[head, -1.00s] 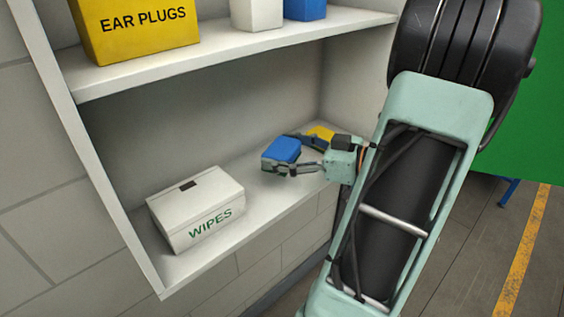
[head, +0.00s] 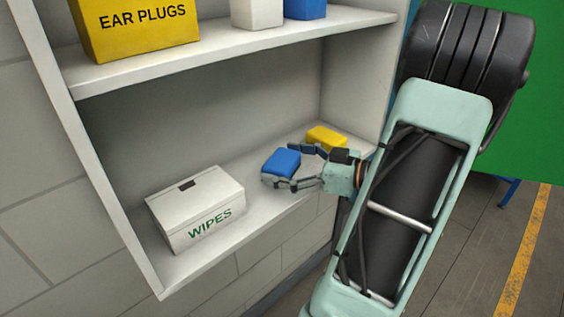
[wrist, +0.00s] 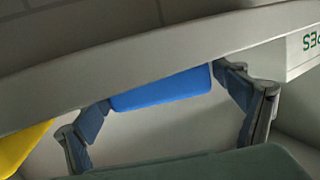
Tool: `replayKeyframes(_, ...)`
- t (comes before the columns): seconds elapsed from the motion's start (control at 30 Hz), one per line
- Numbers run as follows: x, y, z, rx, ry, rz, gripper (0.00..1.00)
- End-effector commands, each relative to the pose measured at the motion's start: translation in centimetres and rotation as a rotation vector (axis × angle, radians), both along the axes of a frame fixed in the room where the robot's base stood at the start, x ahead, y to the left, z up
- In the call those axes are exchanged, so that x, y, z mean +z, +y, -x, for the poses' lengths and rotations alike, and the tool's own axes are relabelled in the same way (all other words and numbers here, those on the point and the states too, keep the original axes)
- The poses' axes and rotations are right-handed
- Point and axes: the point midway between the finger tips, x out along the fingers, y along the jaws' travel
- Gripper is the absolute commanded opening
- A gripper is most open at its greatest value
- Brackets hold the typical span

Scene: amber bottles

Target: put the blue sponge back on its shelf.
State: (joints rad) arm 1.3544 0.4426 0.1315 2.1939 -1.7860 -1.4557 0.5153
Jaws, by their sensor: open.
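The blue sponge (head: 281,161) rests on the lower shelf (head: 262,205), between the wipes box and a yellow block. My gripper (head: 291,165) is open at its right, with its fingers apart. The lower finger still overlaps the sponge's near edge in the head view. In the wrist view the sponge (wrist: 162,89) lies ahead, with the open fingers of my gripper (wrist: 165,103) to either side. I cannot tell whether a fingertip still touches it.
A white WIPES box (head: 195,209) stands at the left on the same shelf. A yellow block (head: 327,137) lies behind my gripper. The upper shelf (head: 215,47) above holds a yellow EAR PLUGS box (head: 135,28) and other items.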

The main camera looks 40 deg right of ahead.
Motion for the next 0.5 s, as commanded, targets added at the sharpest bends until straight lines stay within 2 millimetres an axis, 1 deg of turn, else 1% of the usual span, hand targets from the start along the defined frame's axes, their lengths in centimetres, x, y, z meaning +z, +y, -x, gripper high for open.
replayKeyframes(0.1, 0.4, -0.1, 0.1, -0.001, -0.001, 0.001, 0.89)
replayKeyframes(0.17, 0.4, -0.5, 0.7, -0.003, 0.0, 0.002, 0.89)
replayKeyframes(0.27, 0.7, -1.3, 2.3, -0.004, 0.001, 0.002, 0.89)
replayKeyframes(0.5, 1.5, -3.6, 6.9, -0.003, 0.001, 0.001, 0.89)
